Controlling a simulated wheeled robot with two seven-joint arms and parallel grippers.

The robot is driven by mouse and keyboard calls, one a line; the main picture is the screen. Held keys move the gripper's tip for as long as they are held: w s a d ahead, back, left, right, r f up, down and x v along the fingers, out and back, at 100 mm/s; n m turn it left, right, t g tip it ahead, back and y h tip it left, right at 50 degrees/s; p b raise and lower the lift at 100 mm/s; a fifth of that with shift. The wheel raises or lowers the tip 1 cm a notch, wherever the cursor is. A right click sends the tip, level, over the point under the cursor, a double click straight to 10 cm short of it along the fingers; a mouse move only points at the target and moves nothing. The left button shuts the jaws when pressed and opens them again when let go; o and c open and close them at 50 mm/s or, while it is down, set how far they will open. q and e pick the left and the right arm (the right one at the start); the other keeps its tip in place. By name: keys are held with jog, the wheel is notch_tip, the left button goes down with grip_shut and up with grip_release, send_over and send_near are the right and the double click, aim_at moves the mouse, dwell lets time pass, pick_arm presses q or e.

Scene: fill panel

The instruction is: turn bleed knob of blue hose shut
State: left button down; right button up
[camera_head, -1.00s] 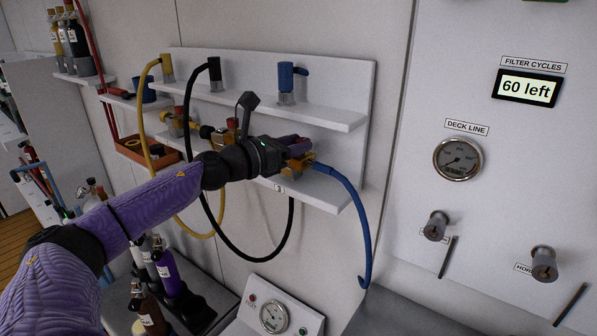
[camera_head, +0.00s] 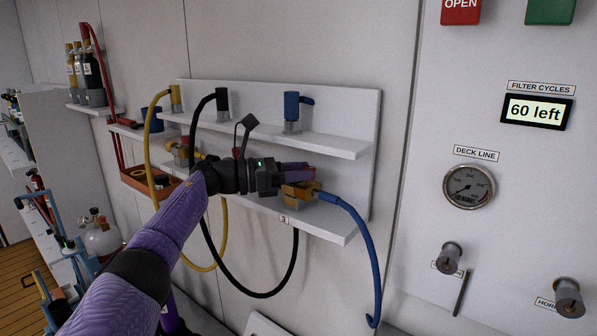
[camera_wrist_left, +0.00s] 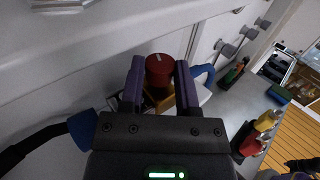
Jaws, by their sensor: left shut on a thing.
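The blue hose (camera_head: 362,235) hangs from a brass valve block (camera_head: 298,196) at the right end of the lower shelf. My left gripper (camera_head: 303,172) is at this block, its purple fingers over the block's top. In the left wrist view a red knob (camera_wrist_left: 158,70) sits between the two purple fingers, which are shut on it. The knob is hidden behind the fingers in the head view. The blue hose also shows in the wrist view (camera_wrist_left: 204,72), right of the knob.
The lower shelf (camera_head: 335,228) also holds the valves of the black hose (camera_head: 262,294) and the yellow hose (camera_head: 150,130), close beside my left wrist. The upper shelf (camera_head: 340,147) is above. A wall panel with a deck line gauge (camera_head: 468,186) stands to the right.

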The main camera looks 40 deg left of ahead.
pick_arm(q)
jog(key=shift+r, duration=0.1)
jog(key=shift+c, duration=1.6)
grip_release()
jog(key=b+v, duration=0.2)
jog(key=v, duration=0.8)
jog(key=shift+b, duration=0.35)
